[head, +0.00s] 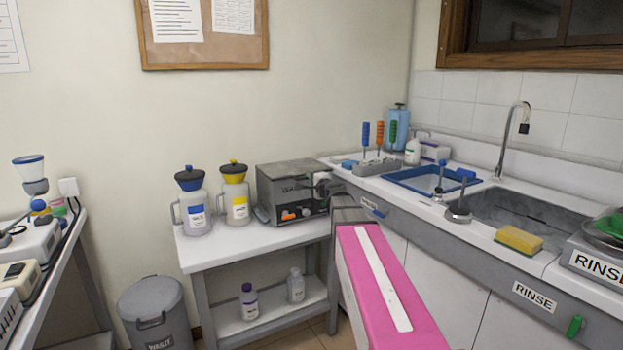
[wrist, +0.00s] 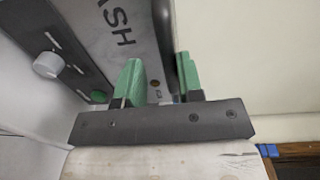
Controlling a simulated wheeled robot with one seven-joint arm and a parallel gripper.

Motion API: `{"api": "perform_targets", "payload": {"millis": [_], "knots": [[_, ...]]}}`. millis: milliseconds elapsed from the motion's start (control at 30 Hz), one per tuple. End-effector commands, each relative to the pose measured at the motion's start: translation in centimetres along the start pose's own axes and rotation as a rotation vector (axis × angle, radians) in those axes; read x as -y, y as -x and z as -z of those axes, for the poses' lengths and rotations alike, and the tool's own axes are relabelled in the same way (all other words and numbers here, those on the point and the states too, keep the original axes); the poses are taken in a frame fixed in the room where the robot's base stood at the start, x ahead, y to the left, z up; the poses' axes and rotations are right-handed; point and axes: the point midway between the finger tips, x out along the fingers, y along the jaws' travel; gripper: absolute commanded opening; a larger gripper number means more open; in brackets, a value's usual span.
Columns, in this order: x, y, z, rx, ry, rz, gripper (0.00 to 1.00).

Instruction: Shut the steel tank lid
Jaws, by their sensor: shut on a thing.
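The steel tank (head: 285,200) is a grey box with a dark control front, on the right end of the white side table. Its lid (head: 290,167) is a flat grey plate on top and looks level or nearly so; a small gap cannot be ruled out. My gripper (head: 324,185) is at the tank's right front, by the lid's edge. In the wrist view its green fingers (wrist: 158,80) straddle a dark bar (wrist: 162,35), apparently the lid's handle, and are shut on it. The tank's marked face (wrist: 118,40) fills the upper left there. The contact is partly hidden.
Two jugs, one with a blue lid (head: 193,203) and one with a yellow lid (head: 236,194), stand left of the tank. The sink counter (head: 440,225) is close on the right. A grey bin (head: 155,310) stands on the floor at left.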

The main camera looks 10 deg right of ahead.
Motion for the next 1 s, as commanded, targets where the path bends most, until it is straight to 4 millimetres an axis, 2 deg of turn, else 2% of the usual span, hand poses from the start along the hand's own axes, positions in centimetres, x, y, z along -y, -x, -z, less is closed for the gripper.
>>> {"api": "perform_targets", "payload": {"millis": [33,333,367,867,1000], "knots": [[-0.90,-0.07,-0.08,0.004,0.012,-0.015,0.00],[-1.00,-0.08,-0.12,0.005,0.010,-0.015,0.00],[-1.00,-0.08,-0.13,0.006,0.010,-0.015,0.40],[-0.73,-0.04,-0.12,0.004,0.011,-0.012,0.40],[-0.69,0.62,-0.13,0.004,0.011,-0.012,0.40]]}}
